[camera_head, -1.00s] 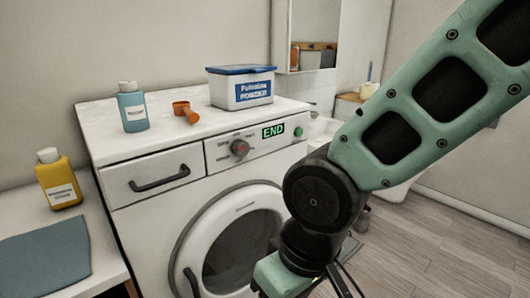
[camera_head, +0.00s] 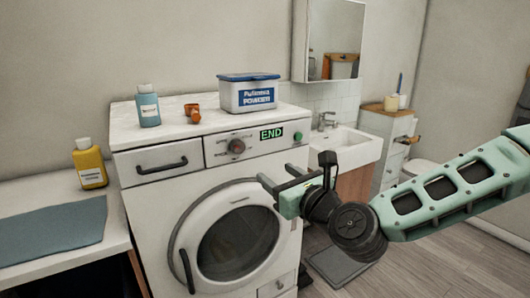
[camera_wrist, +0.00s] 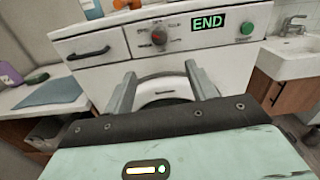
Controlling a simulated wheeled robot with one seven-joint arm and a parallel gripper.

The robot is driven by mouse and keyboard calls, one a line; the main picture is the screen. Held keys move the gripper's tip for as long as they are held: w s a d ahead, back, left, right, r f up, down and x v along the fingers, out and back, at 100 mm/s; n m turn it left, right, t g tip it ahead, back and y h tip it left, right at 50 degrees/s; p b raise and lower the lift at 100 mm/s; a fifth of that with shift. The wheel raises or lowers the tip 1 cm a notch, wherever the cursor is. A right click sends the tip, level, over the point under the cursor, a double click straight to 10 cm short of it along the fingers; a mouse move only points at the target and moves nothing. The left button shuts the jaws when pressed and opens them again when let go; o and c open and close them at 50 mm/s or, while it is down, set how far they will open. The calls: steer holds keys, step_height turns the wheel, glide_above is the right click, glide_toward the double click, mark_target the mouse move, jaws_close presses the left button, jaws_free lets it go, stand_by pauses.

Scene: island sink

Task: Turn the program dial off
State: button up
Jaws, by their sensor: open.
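The program dial (camera_head: 236,146) is a round grey knob with a reddish mark, on the white front panel of the washing machine (camera_head: 150,207). The dial also shows in the wrist view (camera_wrist: 159,38), above and between my fingers. A green "END" display (camera_head: 271,134) is lit to its right, with a green round button (camera_head: 298,136) at the panel's right end. My gripper (camera_head: 279,184) is open and empty, in front of the machine, lower and to the right of the dial, apart from it. The wrist view shows both fingers (camera_wrist: 163,82) spread toward the machine's front.
The drawer handle (camera_head: 161,165) sticks out left of the dial, and the round door (camera_head: 238,243) is below. A powder box (camera_head: 248,94), an orange scoop (camera_head: 193,113) and a blue bottle (camera_head: 148,106) stand on top. A sink (camera_head: 350,148) is at the right.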

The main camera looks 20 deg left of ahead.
mark_target(240, 147)
steer(key=p+x, duration=0.4)
steer(key=x, duration=1.3)
steer(key=shift+a, duration=0.2)
steer(key=c, duration=1)
